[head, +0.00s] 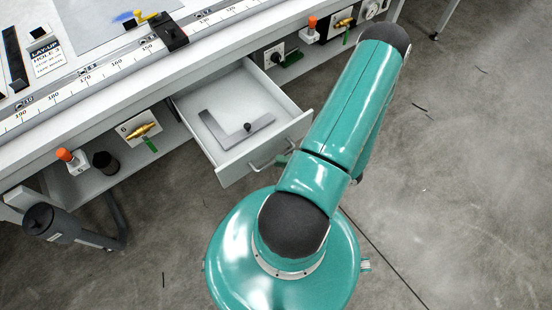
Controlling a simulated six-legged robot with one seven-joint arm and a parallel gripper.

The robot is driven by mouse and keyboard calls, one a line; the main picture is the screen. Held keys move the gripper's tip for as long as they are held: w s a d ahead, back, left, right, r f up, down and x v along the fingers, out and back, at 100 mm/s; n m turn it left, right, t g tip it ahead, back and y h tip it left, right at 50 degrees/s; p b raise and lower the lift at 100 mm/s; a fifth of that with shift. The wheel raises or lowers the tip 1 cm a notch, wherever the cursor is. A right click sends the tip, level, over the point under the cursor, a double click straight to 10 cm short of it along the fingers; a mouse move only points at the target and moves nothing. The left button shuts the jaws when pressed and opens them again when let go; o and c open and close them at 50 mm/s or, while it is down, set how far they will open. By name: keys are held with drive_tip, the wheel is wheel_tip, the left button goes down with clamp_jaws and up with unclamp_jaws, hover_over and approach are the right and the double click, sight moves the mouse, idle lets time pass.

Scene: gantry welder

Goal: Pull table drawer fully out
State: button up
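The table drawer (205,145) is a light grey open box that stands out from under the front edge of the white table (80,92). My teal arm comes up beside the drawer's right side. My gripper is mostly hidden behind the arm; only a small dark teal piece shows near the handle's right end. I cannot tell whether it touches the handle or whether its fingers are open or shut.
A ruler rail with a black stop block (170,33) runs along the table top. A dark cylinder on a pipe (60,225) stands at lower left. The concrete floor at right is mostly clear.

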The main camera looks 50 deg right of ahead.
drive_tip(key=v, duration=1.1)
drive_tip(key=shift+r, duration=0.1)
